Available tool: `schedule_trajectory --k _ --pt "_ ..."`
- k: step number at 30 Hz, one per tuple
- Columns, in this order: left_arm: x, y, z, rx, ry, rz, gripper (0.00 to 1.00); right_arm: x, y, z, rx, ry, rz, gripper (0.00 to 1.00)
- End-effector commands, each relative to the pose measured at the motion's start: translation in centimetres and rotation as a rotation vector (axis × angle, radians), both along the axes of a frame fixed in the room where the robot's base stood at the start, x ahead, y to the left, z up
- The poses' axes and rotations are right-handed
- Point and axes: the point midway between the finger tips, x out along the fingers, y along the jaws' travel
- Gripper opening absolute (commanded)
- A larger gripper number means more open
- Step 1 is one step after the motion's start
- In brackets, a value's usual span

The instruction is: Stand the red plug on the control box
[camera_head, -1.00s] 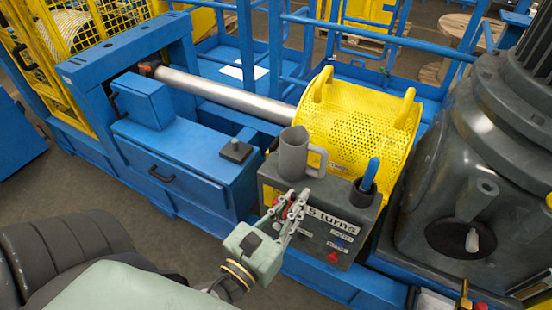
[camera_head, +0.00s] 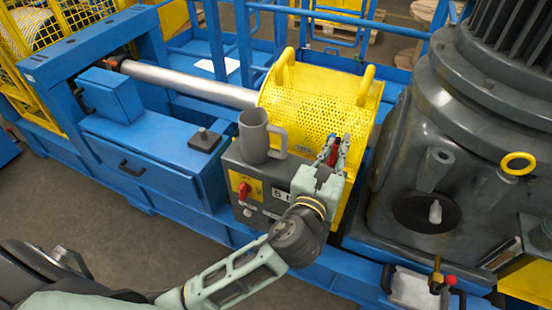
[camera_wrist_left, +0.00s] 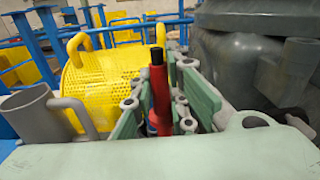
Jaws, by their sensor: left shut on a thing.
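The red plug, a slim red piece with a black tip, stands roughly upright between my left gripper's fingers in the left wrist view (camera_wrist_left: 160,92); part of it also shows in the head view (camera_head: 332,153). My left gripper (camera_head: 334,162) is shut on it, above the right part of the control box. The grey control box (camera_head: 272,204) has a red knob and lettering on its front, partly covered by my arm. I cannot tell whether the plug touches the box; its lower end is hidden by the fingers. My right gripper is not in view.
A grey mug (camera_head: 254,136) stands on the box's left part, left of my gripper. A yellow perforated guard (camera_head: 310,100) with handles rises just behind. A large dark grey motor housing (camera_head: 440,140) is close on the right. A blue frame (camera_head: 150,160) lies left.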

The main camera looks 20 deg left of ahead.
Motion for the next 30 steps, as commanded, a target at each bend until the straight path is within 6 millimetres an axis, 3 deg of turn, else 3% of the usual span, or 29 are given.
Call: schedule_trajectory --k 9,15,20,26,30 --pt "2.3 6.7 -4.2 0.006 0.002 0.004 0.0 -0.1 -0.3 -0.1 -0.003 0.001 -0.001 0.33" --pt "3.5 9.7 -6.1 0.001 0.0 0.003 0.0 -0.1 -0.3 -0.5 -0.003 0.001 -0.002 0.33" --pt "3.7 10.4 -7.0 0.0 0.0 0.002 0.0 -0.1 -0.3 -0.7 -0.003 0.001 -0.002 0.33" --pt "3.7 10.4 -10.1 -0.003 0.001 0.003 0.0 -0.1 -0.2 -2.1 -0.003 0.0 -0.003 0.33" --pt "3.7 10.4 -10.6 0.0 -0.001 0.001 0.0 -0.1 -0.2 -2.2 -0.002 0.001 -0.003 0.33"
